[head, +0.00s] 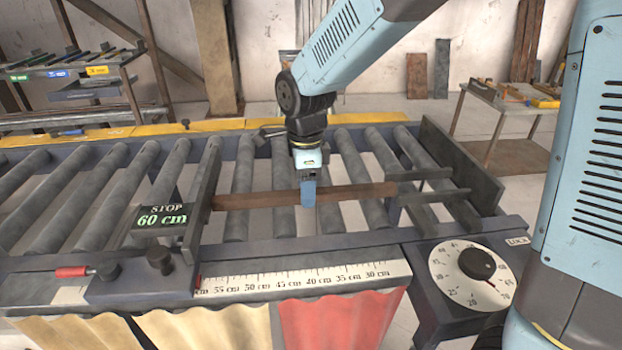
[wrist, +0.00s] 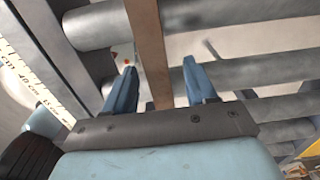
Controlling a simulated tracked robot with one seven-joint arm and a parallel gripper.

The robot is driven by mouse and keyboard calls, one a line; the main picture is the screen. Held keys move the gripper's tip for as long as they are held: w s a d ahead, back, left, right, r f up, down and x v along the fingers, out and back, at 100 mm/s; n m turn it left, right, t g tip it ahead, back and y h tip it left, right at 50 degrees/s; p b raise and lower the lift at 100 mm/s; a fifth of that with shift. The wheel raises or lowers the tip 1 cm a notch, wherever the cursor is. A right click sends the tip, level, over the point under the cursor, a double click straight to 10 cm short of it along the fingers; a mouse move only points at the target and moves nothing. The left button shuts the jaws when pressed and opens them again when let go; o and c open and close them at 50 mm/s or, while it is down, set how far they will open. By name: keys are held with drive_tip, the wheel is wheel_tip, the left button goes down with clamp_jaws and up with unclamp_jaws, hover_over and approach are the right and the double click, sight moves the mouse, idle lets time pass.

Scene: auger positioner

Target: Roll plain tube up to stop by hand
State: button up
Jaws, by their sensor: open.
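The plain brown tube (head: 250,200) lies across the rollers, roughly level in the head view. Its left end meets the dark upright stop plate (head: 203,198); I cannot tell whether they touch or a thin gap remains. Its right end is at the dark prongs of the fixture (head: 432,190). My gripper (head: 308,193) points down at the middle of the tube. In the wrist view, the tube (wrist: 150,45) runs between the two blue fingers of my gripper (wrist: 160,72), with gaps on both sides. The fingers are open. The stop's display (head: 162,218) reads "STOP 60 cm".
A scale (head: 305,278) in centimetres runs along the front rail. A dial (head: 474,270) sits at the front right, and a red-handled lever (head: 72,272) at the front left. Colored curtains (head: 345,325) hang below. A rack (head: 75,70) stands back left, a bench (head: 505,100) back right.

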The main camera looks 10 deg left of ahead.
drive_tip(key=shift+c, duration=0.2)
clamp_jaws()
idle(0.4)
drive_tip(key=shift+o, duration=0.2)
unclamp_jaws()
drive_tip(key=shift+r, duration=0.1)
wheel_tip(320, 180, up, 14)
drive_tip(key=shift+f, duration=0.25)
idle(0.4)
